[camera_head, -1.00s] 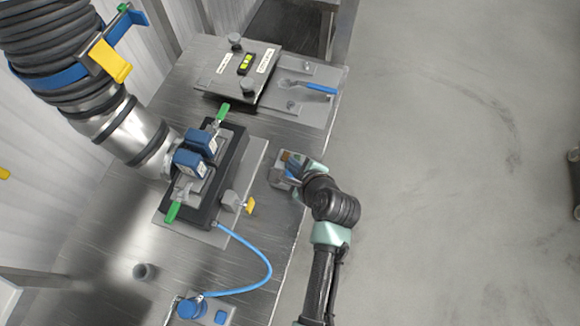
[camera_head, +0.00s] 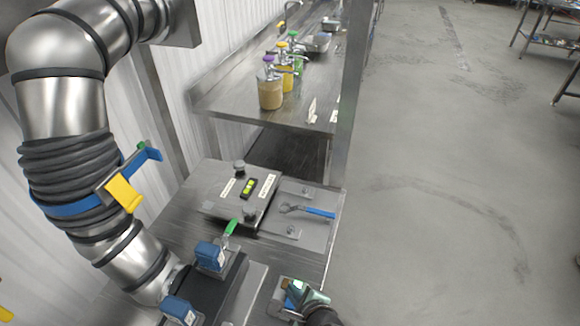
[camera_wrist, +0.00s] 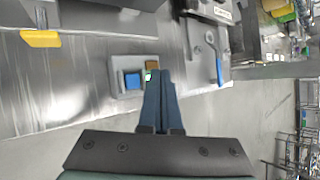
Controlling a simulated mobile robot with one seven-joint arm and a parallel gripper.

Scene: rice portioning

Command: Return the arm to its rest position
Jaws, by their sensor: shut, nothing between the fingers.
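My gripper (camera_head: 308,294) shows at the bottom of the head view, over the right edge of the steel table (camera_head: 180,212). Its fingers (camera_wrist: 162,78) are shut against each other with nothing between them in the wrist view. A small grey box with a blue square and a brown square (camera_wrist: 132,82) lies just beyond the fingertips in that view. I cannot tell whether the fingertips touch it. Most of my arm is cut off by the lower edge of the head view.
A shelf (camera_head: 225,100) with jars (camera_head: 270,95) is behind. Open floor (camera_head: 450,200) lies right.

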